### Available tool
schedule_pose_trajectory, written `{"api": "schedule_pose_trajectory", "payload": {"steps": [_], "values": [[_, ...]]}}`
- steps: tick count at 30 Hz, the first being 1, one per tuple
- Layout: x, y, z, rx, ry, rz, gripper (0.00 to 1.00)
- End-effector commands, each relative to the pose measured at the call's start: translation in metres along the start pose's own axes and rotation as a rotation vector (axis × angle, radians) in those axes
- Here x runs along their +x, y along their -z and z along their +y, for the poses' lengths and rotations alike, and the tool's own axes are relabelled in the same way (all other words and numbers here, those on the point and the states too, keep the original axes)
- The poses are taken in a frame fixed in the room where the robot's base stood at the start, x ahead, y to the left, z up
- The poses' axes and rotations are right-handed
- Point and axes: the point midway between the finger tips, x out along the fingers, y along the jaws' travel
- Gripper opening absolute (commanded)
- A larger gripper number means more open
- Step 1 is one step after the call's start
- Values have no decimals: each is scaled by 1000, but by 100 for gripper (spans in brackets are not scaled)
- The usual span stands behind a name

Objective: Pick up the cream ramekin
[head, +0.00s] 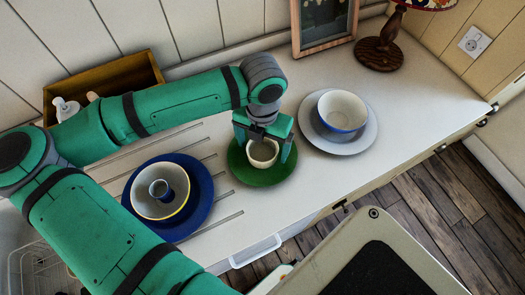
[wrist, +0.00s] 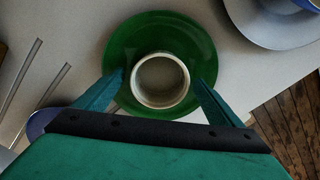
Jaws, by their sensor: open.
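The cream ramekin (head: 262,153) stands upright on a green plate (head: 263,180) on the white counter. It also shows in the wrist view (wrist: 160,80), near the middle of the green plate (wrist: 125,42). My gripper (head: 268,150) is over the plate, pointing down, with its fingers apart. In the wrist view my gripper (wrist: 161,82) has one finger on each side of the ramekin, with gaps visible between the fingers and its wall. The ramekin looks empty. The head view partly hides its back rim behind my gripper.
To the right, a white and blue bowl (head: 343,110) sits on a pale plate (head: 365,136). To the left, a blue plate (head: 203,205) holds a bowl with a small cup (head: 161,189). A lamp (head: 378,53), picture frame (head: 296,28) and wooden box (head: 136,66) stand behind.

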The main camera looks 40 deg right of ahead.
Motion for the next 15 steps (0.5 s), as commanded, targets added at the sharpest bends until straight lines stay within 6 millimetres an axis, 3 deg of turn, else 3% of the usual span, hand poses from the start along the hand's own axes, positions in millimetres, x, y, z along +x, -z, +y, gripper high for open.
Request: {"api": "schedule_pose_trajectory", "payload": {"steps": [5,11,15], "values": [[0,0,0,0,0,0,89],[0,0,0,0,0,0,44],[0,0,0,0,0,0,41]]}}
